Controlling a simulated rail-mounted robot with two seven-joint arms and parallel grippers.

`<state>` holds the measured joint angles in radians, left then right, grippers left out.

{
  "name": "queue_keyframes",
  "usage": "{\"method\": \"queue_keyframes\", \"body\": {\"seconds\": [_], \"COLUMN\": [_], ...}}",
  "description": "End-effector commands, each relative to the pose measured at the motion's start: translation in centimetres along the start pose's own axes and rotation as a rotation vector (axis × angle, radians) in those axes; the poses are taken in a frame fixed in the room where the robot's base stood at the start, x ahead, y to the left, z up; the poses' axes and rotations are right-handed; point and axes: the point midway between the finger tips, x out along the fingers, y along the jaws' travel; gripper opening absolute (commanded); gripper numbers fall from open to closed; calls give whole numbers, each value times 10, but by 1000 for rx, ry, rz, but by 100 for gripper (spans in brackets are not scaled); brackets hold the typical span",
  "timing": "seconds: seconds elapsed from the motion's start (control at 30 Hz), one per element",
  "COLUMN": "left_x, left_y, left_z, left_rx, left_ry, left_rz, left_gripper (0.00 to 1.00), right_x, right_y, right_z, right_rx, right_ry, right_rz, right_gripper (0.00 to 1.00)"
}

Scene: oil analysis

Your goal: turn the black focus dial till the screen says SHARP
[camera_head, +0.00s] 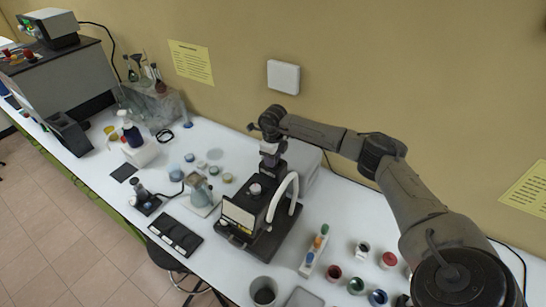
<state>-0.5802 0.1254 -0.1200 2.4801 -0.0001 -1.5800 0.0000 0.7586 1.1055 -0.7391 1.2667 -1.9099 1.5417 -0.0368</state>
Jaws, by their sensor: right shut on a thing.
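A black instrument (270,238) stands on the white bench in the middle of the view, with a pale panel (238,216) on its front and a white curved tube on its right side. My right arm comes in from the right, and its gripper (267,173) points down at the upper back of the instrument. It is shut on a dark part there, which looks like the black focus dial; the fingers hide most of it. A small round grey-topped part (254,190) sits just in front of the gripper. Any text on the panel is too small to read. My left gripper is not in view.
A flask on a stand (199,192) and several small dishes stand left of the instrument. A black flat device (175,235) lies at the front edge. A rack of coloured vials (313,250), several coloured jars and a grey cup (263,291) stand to the right and front.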

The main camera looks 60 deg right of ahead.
Motion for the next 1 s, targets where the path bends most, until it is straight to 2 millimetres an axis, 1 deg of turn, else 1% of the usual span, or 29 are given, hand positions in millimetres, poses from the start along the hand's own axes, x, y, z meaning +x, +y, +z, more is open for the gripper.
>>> {"method": "queue_keyframes", "body": {"seconds": [0.5, 0.53, 0.6, 0.8, 1.0], "left_x": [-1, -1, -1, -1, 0], "left_y": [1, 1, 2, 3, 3], "left_z": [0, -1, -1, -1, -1], "left_rx": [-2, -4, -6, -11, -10], "left_ry": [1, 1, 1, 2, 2], "left_rz": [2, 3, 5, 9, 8], "left_gripper": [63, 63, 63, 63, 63], "right_x": [-2, -2, -2, -1, -1], "right_y": [0, 0, 0, 0, 0], "right_z": [0, 0, 0, 0, 0], "right_rx": [18, 18, 17, 17, 17], "right_ry": [-1, -1, -1, -1, 0], "right_rz": [1, 1, 1, 1, 0], "right_gripper": [17, 41, 48, 66, 66]}}
